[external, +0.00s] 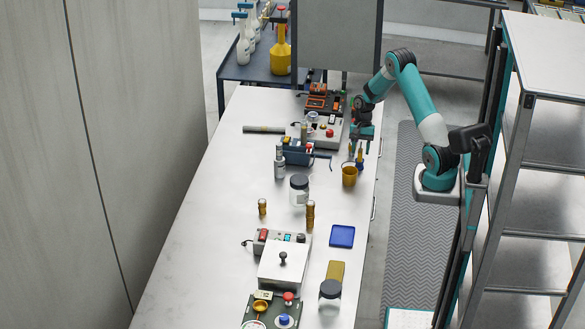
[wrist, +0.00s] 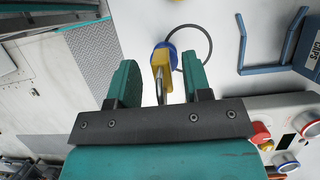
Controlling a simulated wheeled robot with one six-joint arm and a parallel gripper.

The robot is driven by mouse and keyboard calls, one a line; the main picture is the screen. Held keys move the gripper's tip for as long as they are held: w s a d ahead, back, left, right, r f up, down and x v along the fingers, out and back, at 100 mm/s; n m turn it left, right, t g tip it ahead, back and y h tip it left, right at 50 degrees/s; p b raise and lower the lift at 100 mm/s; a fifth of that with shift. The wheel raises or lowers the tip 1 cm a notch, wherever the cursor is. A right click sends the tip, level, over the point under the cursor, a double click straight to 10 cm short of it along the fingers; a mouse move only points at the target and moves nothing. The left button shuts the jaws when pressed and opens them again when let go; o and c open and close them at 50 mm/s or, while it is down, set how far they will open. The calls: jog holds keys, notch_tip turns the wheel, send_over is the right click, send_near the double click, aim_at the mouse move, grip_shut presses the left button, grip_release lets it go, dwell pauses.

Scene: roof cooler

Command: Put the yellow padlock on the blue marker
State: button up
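The yellow padlock (wrist: 163,68) shows in the wrist view between the ends of my gripper's fingers, its silver shackle toward the gripper. A round blue thing lies behind or under it (wrist: 172,52). In the external view the padlock is small, near the bench's right edge (external: 360,157). My gripper (wrist: 159,75) is open, with gaps between fingers and padlock; it also shows over the bench in the external view (external: 357,147). A flat blue square (external: 342,236) lies farther down the bench. I cannot tell whether this square or the round thing is the blue marker.
A blue bin (external: 297,154) and a control box with a red button (external: 327,132) are to the left. A yellow slab (external: 336,270) lies below the blue square. The bench's left side is largely clear.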

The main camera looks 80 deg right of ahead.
jog(key=shift+r, duration=0.1)
jog(key=b+v, duration=0.1)
jog(key=v, duration=1.1)
jog(key=w+a+r+n, duration=0.15)
jog(key=a+n, duration=0.25)
jog(key=a, duration=0.5)
jog(key=w+a+r+n+h, duration=0.1)
jog(key=a+r+n, duration=0.25)
jog(key=a, duration=0.55)
jog(key=w+a+r+n, duration=0.2)
jog(key=a+n, duration=0.2)
jog(key=a, duration=0.4)
jog(key=s+a+r+n, duration=0.2)
jog(key=s+a+n, duration=1.1)
jog(key=s+a, duration=0.3)
jog(key=a, duration=0.3)
jog(key=shift+s+n+y, duration=0.3)
jog(key=shift+n+y, duration=0.05)
jog(key=shift+y, duration=0.05)
jog(key=shift+a, duration=0.1)
